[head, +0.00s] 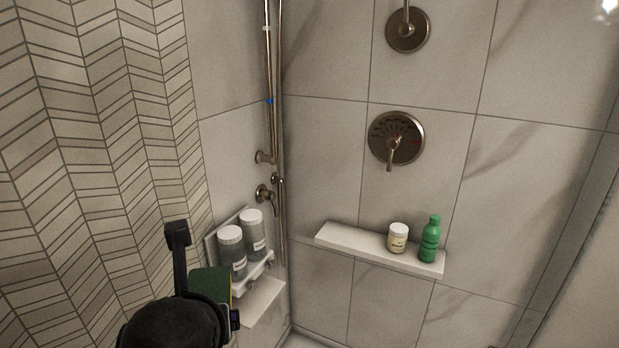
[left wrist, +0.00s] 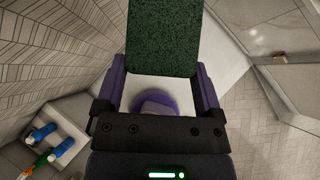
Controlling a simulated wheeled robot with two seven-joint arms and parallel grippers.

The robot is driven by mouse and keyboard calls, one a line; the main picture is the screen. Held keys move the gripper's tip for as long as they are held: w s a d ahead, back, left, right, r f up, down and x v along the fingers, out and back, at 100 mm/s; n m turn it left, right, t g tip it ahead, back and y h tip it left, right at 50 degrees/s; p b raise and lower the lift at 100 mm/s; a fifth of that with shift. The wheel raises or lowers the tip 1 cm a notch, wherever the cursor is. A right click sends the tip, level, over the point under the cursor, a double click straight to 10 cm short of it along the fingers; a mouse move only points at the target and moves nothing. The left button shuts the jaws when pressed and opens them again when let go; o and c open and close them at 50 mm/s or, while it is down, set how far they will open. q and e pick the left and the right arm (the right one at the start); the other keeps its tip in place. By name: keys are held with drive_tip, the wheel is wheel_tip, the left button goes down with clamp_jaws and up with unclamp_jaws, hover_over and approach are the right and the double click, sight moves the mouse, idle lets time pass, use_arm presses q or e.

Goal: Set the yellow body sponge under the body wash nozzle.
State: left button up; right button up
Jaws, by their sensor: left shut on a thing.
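My left gripper (head: 207,277) is shut on the yellow body sponge (head: 209,284), seen in the lower left of the head view. The sponge shows a dark green scouring face and a thin yellow edge. In the left wrist view the sponge (left wrist: 164,38) sticks out beyond the fingers of my left gripper (left wrist: 161,80). Two clear dispensers with white lids, a front one (head: 232,255) and a back one (head: 252,235), hang on the wall just right of the sponge. Their labels are too small to read. The nozzle tips are hard to make out. My right gripper is not in view.
A small white ledge (head: 262,300) juts out below the dispensers, right of my gripper. A longer white shelf (head: 335,238) holds a green bottle (head: 430,240) and a white-lidded jar (head: 398,238). A vertical shower rail (head: 272,130) stands in the corner.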

use_arm(q)
drive_tip(key=a+r+n+g+y, duration=0.2)
drive_tip(key=a+r+n, duration=0.2)
drive_tip(key=a, duration=0.3)
drive_tip(key=s+a+r+n+g+y, duration=0.1)
drive_tip(key=a+r+n+y, duration=0.2)
drive_tip(key=a+r, duration=0.3)
drive_tip(key=shift+s+a+n+g, duration=0.15)
drive_tip(key=shift+a+n+g, duration=0.25)
drive_tip(key=shift+a+n, duration=0.45)
drive_tip(key=shift+a, duration=0.1)
